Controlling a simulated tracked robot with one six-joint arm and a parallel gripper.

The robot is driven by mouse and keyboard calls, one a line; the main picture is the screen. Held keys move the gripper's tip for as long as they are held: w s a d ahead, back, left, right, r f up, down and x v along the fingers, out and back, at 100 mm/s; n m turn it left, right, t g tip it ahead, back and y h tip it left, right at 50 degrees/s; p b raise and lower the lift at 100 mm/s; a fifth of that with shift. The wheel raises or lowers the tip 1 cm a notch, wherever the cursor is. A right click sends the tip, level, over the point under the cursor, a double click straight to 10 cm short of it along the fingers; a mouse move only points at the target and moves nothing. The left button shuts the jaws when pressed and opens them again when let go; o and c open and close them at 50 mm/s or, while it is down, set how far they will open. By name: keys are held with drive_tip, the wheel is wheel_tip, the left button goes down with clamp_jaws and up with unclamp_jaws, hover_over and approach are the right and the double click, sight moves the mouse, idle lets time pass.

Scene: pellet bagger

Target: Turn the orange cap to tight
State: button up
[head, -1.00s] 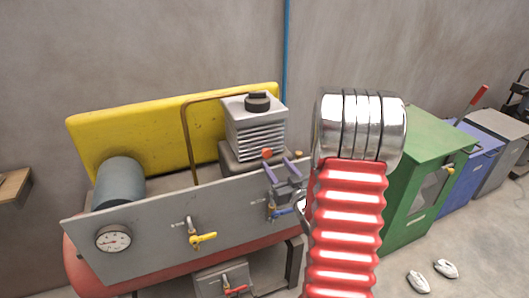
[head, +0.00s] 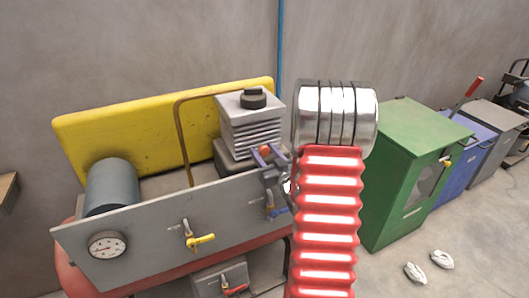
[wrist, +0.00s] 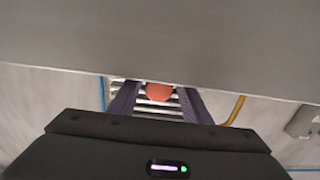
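The small round orange cap (head: 265,150) is on the compressor, just above the top edge of the grey panel and below the finned block. In the wrist view the orange cap (wrist: 159,91) shows between my two dark fingers, partly cut off by the grey panel's edge. My gripper (head: 268,156) is open, with a finger on each side of the cap. In the wrist view a narrow gap shows between the cap and each finger of my gripper (wrist: 157,101). Whether the fingertips reach past the cap is hard to tell.
The grey panel (head: 150,238) stands in front, carrying a gauge (head: 107,245), a yellow-handled valve (head: 200,240) and a blue-handled valve (head: 279,211). The finned block (head: 250,125) with a black knob and a bent copper pipe (head: 182,130) are close by. A green cabinet (head: 400,190) stands right.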

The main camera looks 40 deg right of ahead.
drive_tip(key=c, duration=0.9)
drive_tip(key=shift+s+m, duration=0.1)
drive_tip(key=shift+m, duration=1.5)
drive_tip(key=o, duration=1.1)
